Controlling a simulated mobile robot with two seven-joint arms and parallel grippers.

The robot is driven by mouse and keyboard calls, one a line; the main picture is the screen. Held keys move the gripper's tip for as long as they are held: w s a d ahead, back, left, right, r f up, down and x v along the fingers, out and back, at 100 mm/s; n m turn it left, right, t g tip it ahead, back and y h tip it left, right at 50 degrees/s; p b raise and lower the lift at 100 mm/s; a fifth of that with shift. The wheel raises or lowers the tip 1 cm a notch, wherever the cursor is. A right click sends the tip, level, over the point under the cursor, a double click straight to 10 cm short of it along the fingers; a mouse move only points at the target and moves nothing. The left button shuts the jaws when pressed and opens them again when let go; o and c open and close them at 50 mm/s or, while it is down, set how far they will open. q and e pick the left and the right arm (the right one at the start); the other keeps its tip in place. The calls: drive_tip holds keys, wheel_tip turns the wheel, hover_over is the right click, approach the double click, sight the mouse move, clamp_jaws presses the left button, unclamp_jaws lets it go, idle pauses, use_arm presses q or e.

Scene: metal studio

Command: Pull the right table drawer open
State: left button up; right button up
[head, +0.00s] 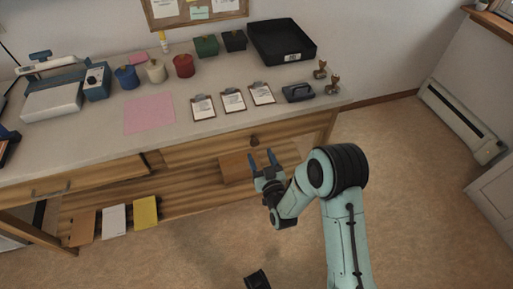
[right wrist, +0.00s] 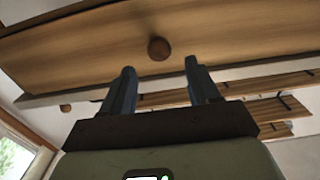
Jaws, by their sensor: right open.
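The right table drawer (head: 205,152) is a wooden front under the table top, and it looks shut. Its round brown knob (head: 254,140) also shows in the right wrist view (right wrist: 159,48), in front of the drawer face. My right gripper (head: 261,155) is open and empty, just in front of and close to the knob. In the right wrist view its two blue fingers (right wrist: 159,66) point at the drawer, one to each side of the knob's line, with the knob beyond their tips. I see no contact.
The table top (head: 75,140) bears clipboards (head: 233,100), a black tray (head: 283,42), stamps, coloured pots and a scale (head: 52,95). A left drawer (head: 95,177) has a bar handle. A slatted lower shelf (head: 180,205) holds folders. The floor in front is mostly clear.

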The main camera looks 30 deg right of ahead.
sight(255, 144)
drive_tip(key=x, duration=0.5)
clamp_jaws()
